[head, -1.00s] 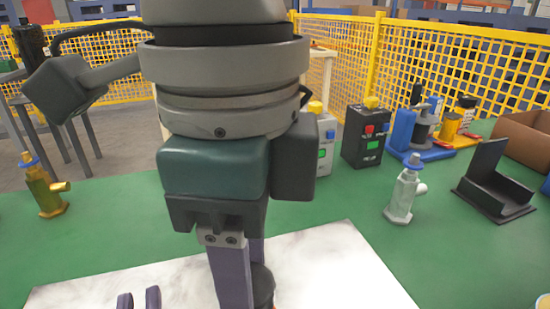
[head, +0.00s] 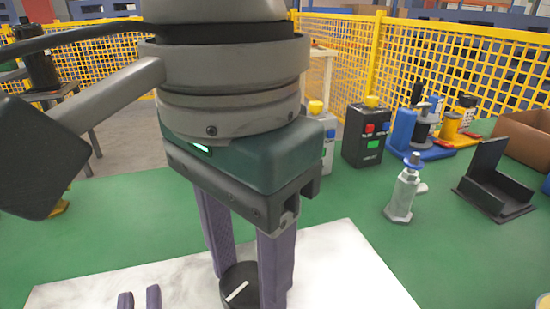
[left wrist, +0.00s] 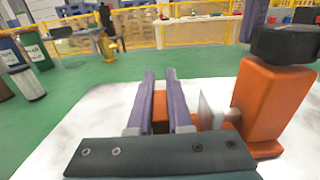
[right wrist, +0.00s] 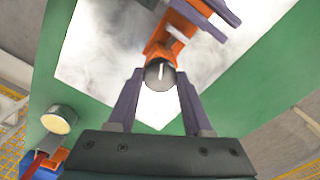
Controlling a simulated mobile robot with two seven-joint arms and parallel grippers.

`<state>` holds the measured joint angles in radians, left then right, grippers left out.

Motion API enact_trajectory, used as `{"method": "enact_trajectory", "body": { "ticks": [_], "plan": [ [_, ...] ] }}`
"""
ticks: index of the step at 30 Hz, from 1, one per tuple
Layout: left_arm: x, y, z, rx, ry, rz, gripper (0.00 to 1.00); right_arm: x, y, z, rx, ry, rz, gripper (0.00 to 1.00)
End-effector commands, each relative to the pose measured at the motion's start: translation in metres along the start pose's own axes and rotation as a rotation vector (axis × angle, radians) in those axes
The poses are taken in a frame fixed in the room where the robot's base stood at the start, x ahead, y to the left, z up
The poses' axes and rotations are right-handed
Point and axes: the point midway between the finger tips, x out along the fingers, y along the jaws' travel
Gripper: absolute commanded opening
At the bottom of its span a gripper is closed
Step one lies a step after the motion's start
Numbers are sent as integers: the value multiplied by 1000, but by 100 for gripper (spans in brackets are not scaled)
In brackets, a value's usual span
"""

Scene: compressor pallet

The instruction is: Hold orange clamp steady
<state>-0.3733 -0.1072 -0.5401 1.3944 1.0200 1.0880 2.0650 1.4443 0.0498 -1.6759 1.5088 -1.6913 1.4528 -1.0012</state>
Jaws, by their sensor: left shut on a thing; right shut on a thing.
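The orange clamp (left wrist: 268,105) stands upright at the right of the left wrist view, with a black round knob (left wrist: 285,43) on top. In the right wrist view its orange body (right wrist: 165,40) runs up behind the knob. My left gripper (left wrist: 160,73) is shut on a low orange part of the clamp, left of the knob. In the head view only its fingertips (head: 139,300) show at the bottom edge. My right gripper (right wrist: 160,74) points down with its fingers on either side of the knob, shut on it. The knob (head: 238,283) bears a white line. The clamp body is mostly hidden in the head view.
The clamp stands on a white marbled plate (head: 345,260) on a green table (head: 340,205). To the right are a silver fitting (head: 403,195), a dark button box (head: 367,140), a black holder (head: 495,190) and a cardboard box (head: 525,135). A yellow mesh fence (head: 460,65) stands behind.

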Motion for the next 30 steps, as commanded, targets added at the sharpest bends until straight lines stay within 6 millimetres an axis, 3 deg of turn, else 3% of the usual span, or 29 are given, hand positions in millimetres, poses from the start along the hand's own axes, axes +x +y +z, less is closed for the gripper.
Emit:
{"method": "enact_trajectory", "body": {
  "ticks": [30],
  "plan": [
    [0,1,0,1,1,2,0,-1,0,0,-966,-1,0,0]
  ]
}}
